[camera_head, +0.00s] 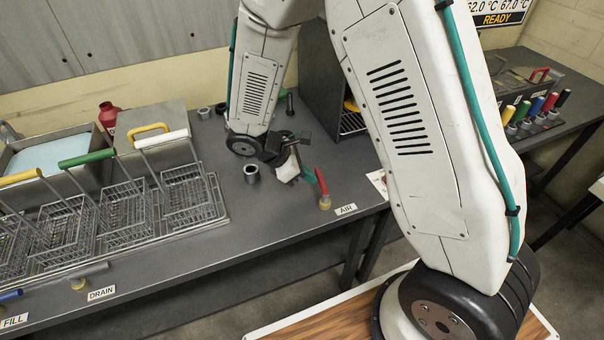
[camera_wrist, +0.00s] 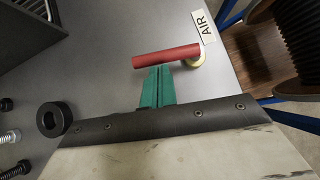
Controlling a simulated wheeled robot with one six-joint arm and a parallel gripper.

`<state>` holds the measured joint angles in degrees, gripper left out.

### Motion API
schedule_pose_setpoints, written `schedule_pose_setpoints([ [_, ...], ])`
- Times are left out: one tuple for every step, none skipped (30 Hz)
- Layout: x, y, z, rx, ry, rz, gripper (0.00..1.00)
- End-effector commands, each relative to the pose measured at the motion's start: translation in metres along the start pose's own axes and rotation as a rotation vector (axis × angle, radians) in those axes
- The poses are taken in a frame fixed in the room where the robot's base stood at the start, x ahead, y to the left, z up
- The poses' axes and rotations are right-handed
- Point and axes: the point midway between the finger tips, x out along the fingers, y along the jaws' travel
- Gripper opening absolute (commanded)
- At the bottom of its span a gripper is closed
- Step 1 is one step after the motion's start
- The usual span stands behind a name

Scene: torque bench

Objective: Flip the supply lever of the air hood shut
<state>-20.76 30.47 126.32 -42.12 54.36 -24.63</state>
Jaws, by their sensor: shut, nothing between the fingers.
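The red supply lever (camera_head: 321,182) sits on a small brass-coloured base at the front edge of the bench, beside the AIR label (camera_head: 346,210). Its red handle points from the base inward over the bench, away from the edge. In the wrist view the red handle (camera_wrist: 165,57) lies across the picture, with its base at its right end. My gripper (camera_head: 304,173) is shut and empty, just left of the lever. Its green fingertips (camera_wrist: 157,72) end right at the handle's side; I cannot tell whether they touch it.
A dark open-fronted box (camera_head: 325,85) stands behind. Wire baskets (camera_head: 187,195) fill the left. The DRAIN lever (camera_head: 88,275) is far along the edge.

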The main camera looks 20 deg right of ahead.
Motion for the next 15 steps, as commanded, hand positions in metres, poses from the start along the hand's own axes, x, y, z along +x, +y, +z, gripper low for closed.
schedule_pose_setpoints([
  [-0.0001,0.0,0.0,0.0,0.0,0.0,0.0],
  [-0.0001,0.0,0.0,0.0,0.0,0.0,0.0],
  [-0.0001,0.0,0.0,0.0,0.0,0.0,0.0],
  [-0.0002,0.0,0.0,0.0,0.0,0.0,0.0],
  [-0.0002,0.0,0.0,0.0,0.0,0.0,0.0],
  [-0.0002,0.0001,0.0,0.001,0.0,0.0,0.0],
  [-0.0001,0.0001,0.0001,0.002,0.0,-0.001,0.0],
  [-0.0001,0.0003,0.0002,0.003,0.0,-0.003,0.0],
  [0.0001,0.0005,0.0004,0.007,0.0,-0.005,0.0],
  [0.0003,0.0007,0.0006,0.01,0.0,-0.008,0.0],
  [0.0005,0.001,0.0008,0.015,0.0,-0.012,0.0],
  [0.001,0.0013,0.0013,0.023,0.0,-0.019,0.0],
  [0.0013,0.0015,0.0016,0.029,0.0,-0.024,0.0],
  [0.0016,0.0017,0.0019,0.035,0.0,-0.029,0.0],
  [0.0018,0.0018,0.0022,0.04,0.0,-0.033,0.0],
])
